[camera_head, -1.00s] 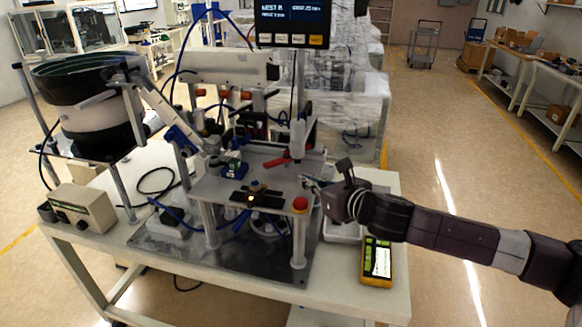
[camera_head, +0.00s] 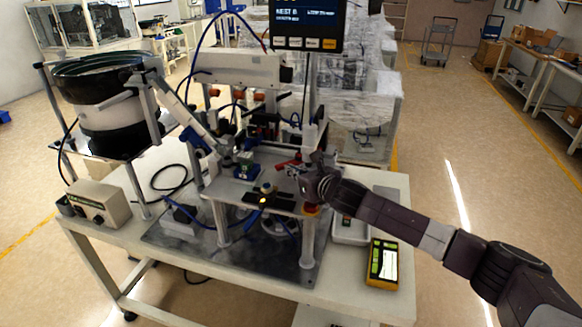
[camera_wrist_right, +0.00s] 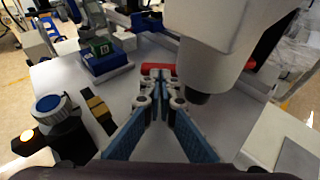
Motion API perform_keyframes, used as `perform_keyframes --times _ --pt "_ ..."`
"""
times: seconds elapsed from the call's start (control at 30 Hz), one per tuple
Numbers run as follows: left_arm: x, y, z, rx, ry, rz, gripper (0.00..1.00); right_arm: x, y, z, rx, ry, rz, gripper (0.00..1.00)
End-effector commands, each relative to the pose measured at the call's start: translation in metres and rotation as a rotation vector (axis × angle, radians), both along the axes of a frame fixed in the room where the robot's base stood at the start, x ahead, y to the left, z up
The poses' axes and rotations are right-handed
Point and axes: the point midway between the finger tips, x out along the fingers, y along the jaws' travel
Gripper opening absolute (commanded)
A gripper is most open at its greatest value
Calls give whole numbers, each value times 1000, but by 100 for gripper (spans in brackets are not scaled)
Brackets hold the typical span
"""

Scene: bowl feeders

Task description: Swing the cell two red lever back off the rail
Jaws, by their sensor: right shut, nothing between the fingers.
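The red lever (camera_head: 284,165) lies on the upper plate of the bowl feeder station in the head view, partly hidden by my right gripper (camera_head: 296,173). In the right wrist view the red lever (camera_wrist_right: 156,67) lies crosswise just beyond the tips of my right gripper (camera_wrist_right: 160,82); a white cylindrical part hides some of it. The right fingers are together and empty, low over the grey plate. I cannot tell whether the tips touch the lever. My left gripper is not in view.
A white cylindrical head (camera_wrist_right: 215,45) stands close to the right of the fingers. A blue block with a green part (camera_wrist_right: 103,55) and a black unit with a blue button (camera_wrist_right: 50,115) sit left. A yellow handheld meter (camera_head: 382,263) lies on the table.

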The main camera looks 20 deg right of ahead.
Motion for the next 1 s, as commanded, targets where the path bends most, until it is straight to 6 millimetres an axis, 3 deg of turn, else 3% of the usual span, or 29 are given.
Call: perform_keyframes --times 0.57,0.77,1.0 --pt "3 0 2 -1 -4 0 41 7 4 -1 0 1 -9 0" --pt "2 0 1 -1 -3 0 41 13 12 -1 1 3 -118 0" --pt "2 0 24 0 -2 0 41 28 18 6 -2 1 -245 0"
